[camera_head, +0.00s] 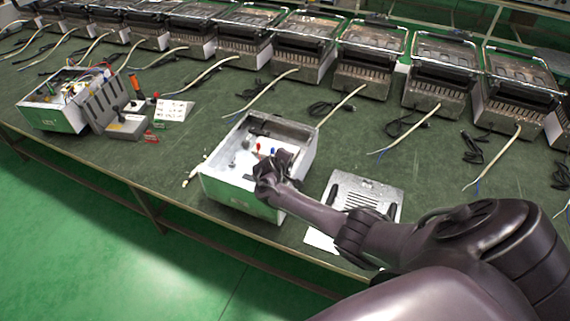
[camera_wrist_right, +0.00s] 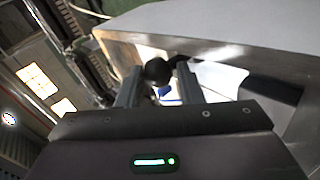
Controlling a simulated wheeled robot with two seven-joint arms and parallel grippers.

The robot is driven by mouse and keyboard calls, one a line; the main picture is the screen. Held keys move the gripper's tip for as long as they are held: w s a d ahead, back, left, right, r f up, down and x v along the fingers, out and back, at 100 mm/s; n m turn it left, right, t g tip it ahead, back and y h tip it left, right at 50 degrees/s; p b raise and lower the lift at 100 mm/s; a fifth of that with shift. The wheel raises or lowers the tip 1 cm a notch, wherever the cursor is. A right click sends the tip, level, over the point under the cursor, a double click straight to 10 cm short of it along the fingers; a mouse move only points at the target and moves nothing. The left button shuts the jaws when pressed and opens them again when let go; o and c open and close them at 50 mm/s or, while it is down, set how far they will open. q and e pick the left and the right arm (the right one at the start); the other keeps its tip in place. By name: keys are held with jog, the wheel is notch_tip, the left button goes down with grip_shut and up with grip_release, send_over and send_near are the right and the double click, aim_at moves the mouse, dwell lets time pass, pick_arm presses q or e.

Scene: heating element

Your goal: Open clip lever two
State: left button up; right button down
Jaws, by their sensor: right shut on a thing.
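An open white metal box (camera_head: 228,186) with a green front stands near the front edge of the workbench. The gripper reaches over the box's near right wall. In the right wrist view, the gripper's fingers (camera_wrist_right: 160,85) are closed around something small. A dark round knob (camera_wrist_right: 158,71) and a blue piece (camera_wrist_right: 168,92) show between and behind the fingertips. I cannot tell clearly which lever is held. My left gripper is not in view.
A grey slotted cover plate (camera_head: 385,192) lies on the bench right of the box, near my arm. Another open unit (camera_head: 55,115) with wires and a grey panel stands at the left. Several heaters (camera_head: 365,60) with cables line the back.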

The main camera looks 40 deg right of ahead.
jog(key=shift+s+f, duration=0.35)
jog(key=shift+f, duration=0.15)
jog(key=c, duration=1.4)
grip_release()
jog(key=o, duration=0.5)
jog(key=shift+w+d+f, duration=0.1)
jog(key=shift+w+f, duration=0.05)
jog(key=shift+w, duration=0.2)
jog(key=shift+o, duration=0.2)
jog(key=shift+s+a+r, duration=0.15)
jog(key=shift+a+r, duration=0.15)
jog(key=shift+r, duration=0.3)
jog(key=p+v, duration=0.1)
jog(key=v, duration=0.5)
jog(key=shift+s+a, duration=0.2)
jog(key=shift+a, duration=0.05)
jog(key=shift+r, duration=0.1)
jog(key=shift+c, duration=0.4)
